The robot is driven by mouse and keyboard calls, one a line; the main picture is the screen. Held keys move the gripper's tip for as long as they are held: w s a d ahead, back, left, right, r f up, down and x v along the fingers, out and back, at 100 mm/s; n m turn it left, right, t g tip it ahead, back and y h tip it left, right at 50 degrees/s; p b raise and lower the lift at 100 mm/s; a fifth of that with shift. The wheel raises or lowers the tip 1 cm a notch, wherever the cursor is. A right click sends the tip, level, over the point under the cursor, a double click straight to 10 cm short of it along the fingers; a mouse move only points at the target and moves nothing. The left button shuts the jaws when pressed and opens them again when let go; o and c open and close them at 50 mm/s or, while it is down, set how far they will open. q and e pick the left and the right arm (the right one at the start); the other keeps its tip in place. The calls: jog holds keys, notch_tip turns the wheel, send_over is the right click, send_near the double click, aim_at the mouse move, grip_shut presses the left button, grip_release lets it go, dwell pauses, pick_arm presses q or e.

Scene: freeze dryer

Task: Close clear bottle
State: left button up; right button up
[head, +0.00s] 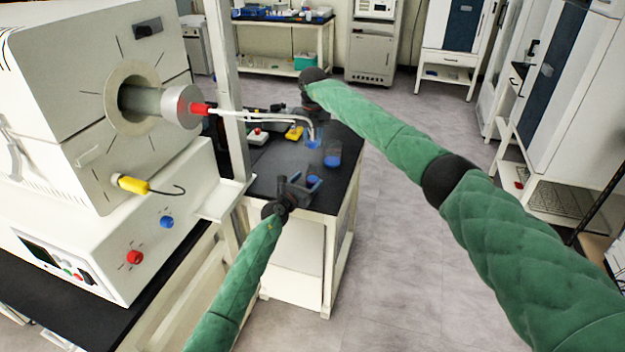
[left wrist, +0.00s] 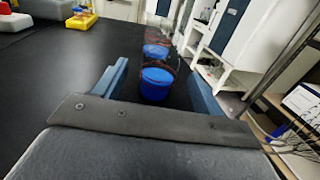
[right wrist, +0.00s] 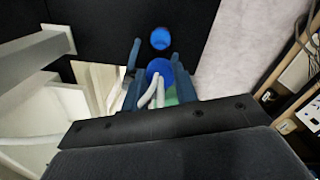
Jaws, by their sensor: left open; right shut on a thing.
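A small round blue piece, perhaps a cap (head: 314,180), stands on the dark bench. In the left wrist view the blue piece (left wrist: 157,82) sits between the spread fingers, with gaps on both sides. My left gripper (head: 308,186) is open around it. A clear vessel with a blue lower part (head: 333,158) stands just behind; it also shows in the left wrist view (left wrist: 156,52). A second blue vessel (head: 313,143), with white tubes at it, shows farther back and between my right gripper's fingers (right wrist: 158,80). The right gripper appears shut on this vessel; its fingertips are partly hidden.
White tubes (head: 262,117) run from the furnace end (head: 183,107) across the bench. A white frame post (head: 228,90) stands beside the bench. Floor is free on the right.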

pick_arm(q)
jog(key=shift+x, duration=2.85)
jog(key=c, duration=1.4)
jog(key=shift+c, duration=0.4)
pick_arm(e)
send_over(312, 162)
jog(key=shift+d+f, duration=0.1)
jog(key=shift+f, duration=2.3)
jog(key=shift+f, duration=0.15)
jog(key=shift+f, duration=0.75)
pick_arm(q)
grip_shut()
pick_arm(e)
jog(key=shift+f, duration=0.6)
